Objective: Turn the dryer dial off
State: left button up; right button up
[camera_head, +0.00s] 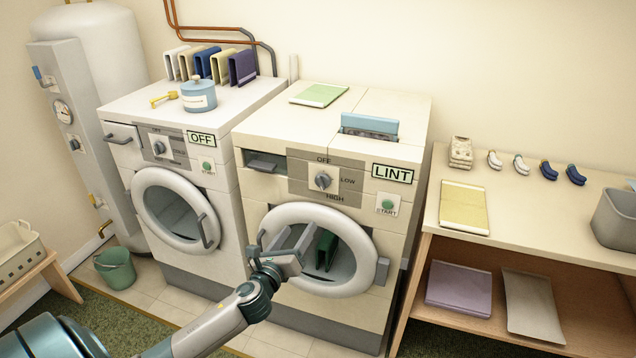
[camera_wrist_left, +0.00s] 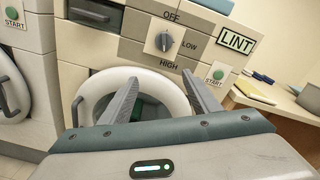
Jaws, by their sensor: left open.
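The dryer (camera_head: 262,212) is the cream front-loading machine on the right, with a LINT label on its front. Its dial (camera_head: 322,180) is a grey knob on a white plate, with OFF above, LOW to the right and HIGH below. The dial also shows in the left wrist view (camera_wrist_left: 164,42), upper middle. I cannot tell which label its pointer faces. My left gripper (camera_head: 284,238) is open and empty, below the dial and in front of the round door. Its fingers (camera_wrist_left: 160,78) show apart in the left wrist view, clear of the dial. My right gripper is not seen.
A green start button (camera_head: 387,204) sits right of the dial. The washer (camera_head: 228,170) with an OFF label stands to the left. A side table (camera_head: 540,225) is at the right. A green bucket (camera_head: 115,268) stands on the floor at the left. The space before the dial looks clear.

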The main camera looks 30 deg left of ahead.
aim_at(320, 183)
pick_arm(q)
notch_tip(320, 183, up, 4)
jog(key=shift+w+a+f+m, duration=0.15)
jog(key=shift+f+m, duration=0.1)
jog(key=shift+m, duration=0.35)
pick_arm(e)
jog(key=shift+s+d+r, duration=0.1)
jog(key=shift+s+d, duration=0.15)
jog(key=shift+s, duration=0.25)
pick_arm(q)
jog(key=p+x, duration=0.1)
jog(key=x, duration=0.4)
jog(key=p+x, duration=0.1)
jog(key=x, duration=1.1)
jog(key=shift+w+a+r+p, duration=0.1)
jog(key=shift+w+r+p, duration=0.1)
jog(key=shift+r+p, duration=0.2)
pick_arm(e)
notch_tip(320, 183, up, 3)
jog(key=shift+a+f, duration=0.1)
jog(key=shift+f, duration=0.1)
pick_arm(q)
jog(key=c, duration=1)
